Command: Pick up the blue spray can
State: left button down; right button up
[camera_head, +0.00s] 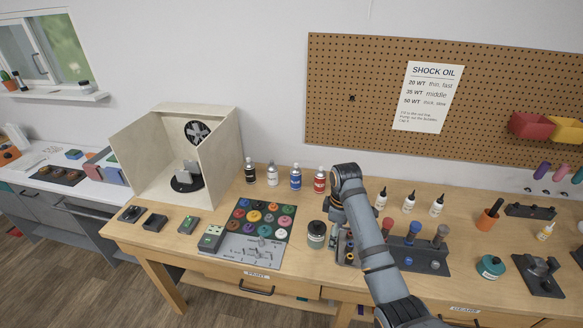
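The blue spray can (296,179) stands upright near the back of the wooden workbench, in a row with a black can (250,173), a white can (272,175) and a red can (320,181). The blue can is between the white and red cans, apart from any gripper. My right arm comes in from the lower right and bends over the bench just right of the red can. Its gripper (338,222) points down near a glass jar; the fingers are small and partly hidden, so its opening is unclear. My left gripper is not in view.
A spray booth (181,158) with a fan stands left of the cans. In front lies a mat (235,251) with paint pots. The jar (316,234), white bottles (408,203) and a tool rack (425,260) surround my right arm. A pegboard (375,105) hangs behind.

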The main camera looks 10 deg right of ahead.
aim_at(296, 174)
jog(key=i, duration=1.5)
